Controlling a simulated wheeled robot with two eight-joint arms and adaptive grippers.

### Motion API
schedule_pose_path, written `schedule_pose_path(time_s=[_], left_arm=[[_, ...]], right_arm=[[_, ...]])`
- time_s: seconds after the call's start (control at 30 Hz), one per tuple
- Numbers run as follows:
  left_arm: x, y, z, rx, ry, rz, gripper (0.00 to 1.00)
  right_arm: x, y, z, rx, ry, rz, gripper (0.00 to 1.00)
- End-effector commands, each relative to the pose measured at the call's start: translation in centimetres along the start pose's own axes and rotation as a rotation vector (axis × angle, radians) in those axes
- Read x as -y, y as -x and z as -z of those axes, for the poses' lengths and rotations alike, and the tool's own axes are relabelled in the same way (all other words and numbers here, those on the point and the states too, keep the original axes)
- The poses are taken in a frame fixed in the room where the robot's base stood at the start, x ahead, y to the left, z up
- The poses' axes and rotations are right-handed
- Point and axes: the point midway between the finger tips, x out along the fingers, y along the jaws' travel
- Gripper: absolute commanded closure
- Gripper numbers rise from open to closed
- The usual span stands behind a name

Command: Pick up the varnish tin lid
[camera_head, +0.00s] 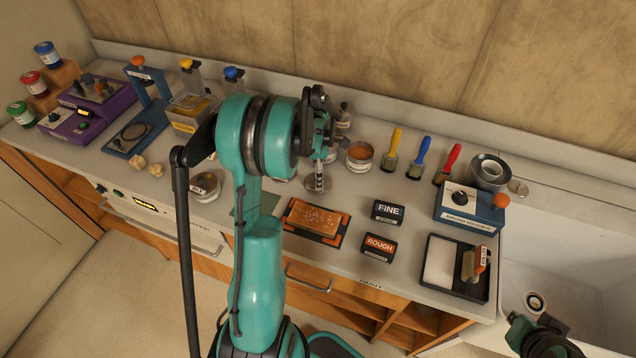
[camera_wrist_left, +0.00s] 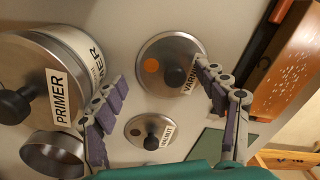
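The varnish tin lid (camera_wrist_left: 160,48) is a round grey metal disc with a black knob, an orange dot and a white label. It lies flat on the counter; in the head view the lid (camera_head: 327,188) shows just below my left gripper (camera_head: 321,155). In the left wrist view the left gripper (camera_wrist_left: 162,78) is open and empty, its fingers spread over the varnish lid's lower part and the gap beside it. A smaller walnut lid (camera_wrist_left: 140,122) lies nearby. My right gripper (camera_head: 542,337) is at the lower right by the sink; its fingers are unclear.
A lidded primer tin (camera_wrist_left: 88,48) and an open metal ring or tin (camera_wrist_left: 50,153) stand close by. My left arm hides part of the counter.

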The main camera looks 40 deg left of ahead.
Motion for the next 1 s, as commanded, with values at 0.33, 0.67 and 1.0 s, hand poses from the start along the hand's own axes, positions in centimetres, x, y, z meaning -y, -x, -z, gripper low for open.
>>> schedule_pose_path(time_s=[0.33, 0.67, 1.0], left_arm=[[0.0, 0.0, 0.0, 0.000, 0.000, -0.001, 0.96], [-0.1, -0.1, 0.0, 0.000, 0.000, -0.002, 1.00], [0.1, 2.0, 0.0, 0.000, 0.000, -0.001, 1.00]], right_arm=[[0.0, 0.0, 0.0, 0.000, 0.000, 0.000, 1.00], [0.0, 0.0, 0.0, 0.000, 0.000, 0.000, 1.00], [0.0, 0.6, 0.5, 0.000, 0.000, 0.000, 1.00]])
